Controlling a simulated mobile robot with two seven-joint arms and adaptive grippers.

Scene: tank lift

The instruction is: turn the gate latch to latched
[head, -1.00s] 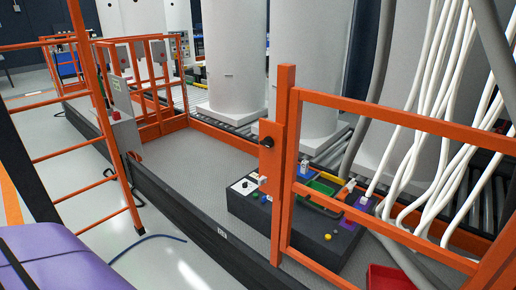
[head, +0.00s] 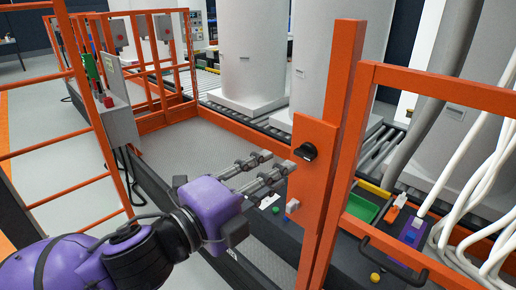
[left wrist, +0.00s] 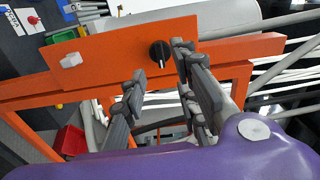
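The latch is a black knob (head: 306,152) with a pale pointer line, on an orange plate (head: 314,135) of the gate post. It also shows in the left wrist view (left wrist: 159,52), just beyond the fingertips. My left gripper (head: 277,162) comes in from the left in the head view, its fingers pointing at the knob. Its two grey fingers are apart with nothing between them, as the left wrist view also shows (left wrist: 158,68). The fingers look close to the knob but not closed on it. My right gripper is out of view.
A small light-grey block (head: 292,206) sticks out of the plate below the knob. The orange gate frame (head: 440,95) stretches right. Behind it are a dark console with a green tray (head: 360,207) and white hoses (head: 478,190). Large pale cylinders (head: 250,60) stand on rollers behind.

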